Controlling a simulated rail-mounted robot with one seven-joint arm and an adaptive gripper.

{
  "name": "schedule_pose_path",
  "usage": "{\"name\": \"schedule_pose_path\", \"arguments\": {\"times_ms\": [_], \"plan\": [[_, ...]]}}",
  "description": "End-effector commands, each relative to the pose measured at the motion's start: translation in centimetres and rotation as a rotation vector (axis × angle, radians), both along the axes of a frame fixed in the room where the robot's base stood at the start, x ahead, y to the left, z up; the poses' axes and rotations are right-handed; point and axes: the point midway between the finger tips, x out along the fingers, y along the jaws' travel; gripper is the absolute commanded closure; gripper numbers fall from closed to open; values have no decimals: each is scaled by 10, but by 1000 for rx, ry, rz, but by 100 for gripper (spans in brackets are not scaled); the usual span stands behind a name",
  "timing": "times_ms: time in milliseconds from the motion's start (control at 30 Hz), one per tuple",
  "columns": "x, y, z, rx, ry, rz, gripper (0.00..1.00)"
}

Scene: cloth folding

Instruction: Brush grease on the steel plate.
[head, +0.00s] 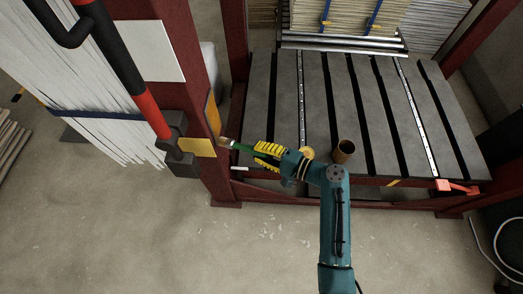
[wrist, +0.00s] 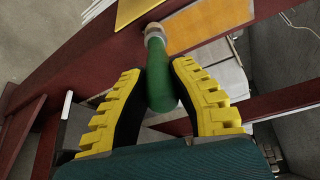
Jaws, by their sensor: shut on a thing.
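My gripper (head: 266,152) is shut on the green handle of a brush (head: 242,147), between its yellow ribbed fingers. In the head view the brush points left, its pale end beside the red post. The green handle (wrist: 160,85) also shows in the wrist view, pointing up toward an orange-yellow plate (wrist: 209,27) on the red post. That plate (head: 213,114) shows edge-on in the head view. A yellow plate (head: 199,147) sits lower, left of the brush. I cannot tell which plate is the steel one, or whether the bristles touch anything. A brown open cup (head: 344,149) stands on the table.
The grey slatted table (head: 285,95) has a red frame and fills the right. A small round yellow thing (head: 307,154) lies near the cup. A black and red bar (head: 126,65) and a white panel (head: 148,51) are at upper left. The floor in front is clear.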

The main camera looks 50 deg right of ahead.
Motion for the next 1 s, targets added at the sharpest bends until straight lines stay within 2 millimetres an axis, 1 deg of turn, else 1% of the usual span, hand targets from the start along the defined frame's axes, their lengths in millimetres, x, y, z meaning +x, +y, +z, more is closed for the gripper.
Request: {"name": "schedule_pose_path", "arguments": {"times_ms": [467,833,1000], "plan": [[7,5,0,-1,0,0,100],[26,-22,-3,-2,-1,-1,100],[31,-28,0,0,0,0,100]]}}
